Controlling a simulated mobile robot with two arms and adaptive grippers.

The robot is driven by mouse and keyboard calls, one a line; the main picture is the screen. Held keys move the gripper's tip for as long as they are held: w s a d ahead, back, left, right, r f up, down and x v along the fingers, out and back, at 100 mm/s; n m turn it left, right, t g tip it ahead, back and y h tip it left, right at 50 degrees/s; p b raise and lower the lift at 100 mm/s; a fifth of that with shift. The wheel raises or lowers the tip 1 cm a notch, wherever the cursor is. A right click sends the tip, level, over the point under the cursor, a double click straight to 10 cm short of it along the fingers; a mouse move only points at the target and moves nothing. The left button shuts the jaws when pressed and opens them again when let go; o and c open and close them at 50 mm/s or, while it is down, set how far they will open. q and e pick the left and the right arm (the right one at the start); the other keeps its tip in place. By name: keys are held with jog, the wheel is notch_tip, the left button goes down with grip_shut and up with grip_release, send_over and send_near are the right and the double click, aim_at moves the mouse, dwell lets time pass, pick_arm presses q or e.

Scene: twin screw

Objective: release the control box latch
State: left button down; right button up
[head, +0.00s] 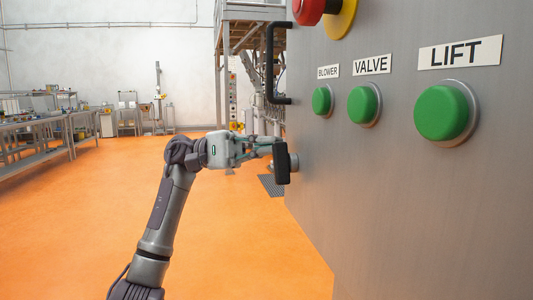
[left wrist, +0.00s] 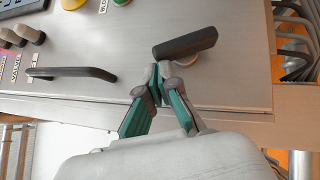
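The control box latch (head: 281,163) is a black bar on a round base, low on the grey control box face near its left edge in the head view. In the left wrist view the latch (left wrist: 185,43) lies slightly tilted just beyond my fingertips. My left gripper (head: 272,146) is beside the latch; its fingertips (left wrist: 159,80) are together with nothing visible between them. Whether they touch the latch is unclear. My right gripper is in neither view.
A black door handle (head: 270,63) stands above the latch on the control box (head: 420,200). Green BLOWER (head: 322,100), VALVE (head: 364,104) and LIFT (head: 445,112) buttons sit to the right, a red button (head: 308,10) above. The orange floor (head: 90,220) at left is open.

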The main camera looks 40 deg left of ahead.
pick_arm(q)
jog(key=shift+s+d+r+m+g+y+p, duration=0.15)
jog(key=shift+r+m+y, duration=0.1)
jog(key=shift+m+y, duration=0.15)
jog(key=shift+s+d+r+m+g+y+p, duration=0.15)
jog(key=shift+r+m+y, duration=0.15)
jog(key=shift+m, duration=0.2)
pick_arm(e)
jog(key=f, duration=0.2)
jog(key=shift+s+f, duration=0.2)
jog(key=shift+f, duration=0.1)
pick_arm(q)
jog(key=shift+r, duration=0.1)
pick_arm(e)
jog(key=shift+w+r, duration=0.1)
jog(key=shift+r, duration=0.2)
pick_arm(q)
jog(key=a, duration=1.2)
jog(key=shift+s+f, duration=0.35)
jog(key=shift+s, duration=0.1)
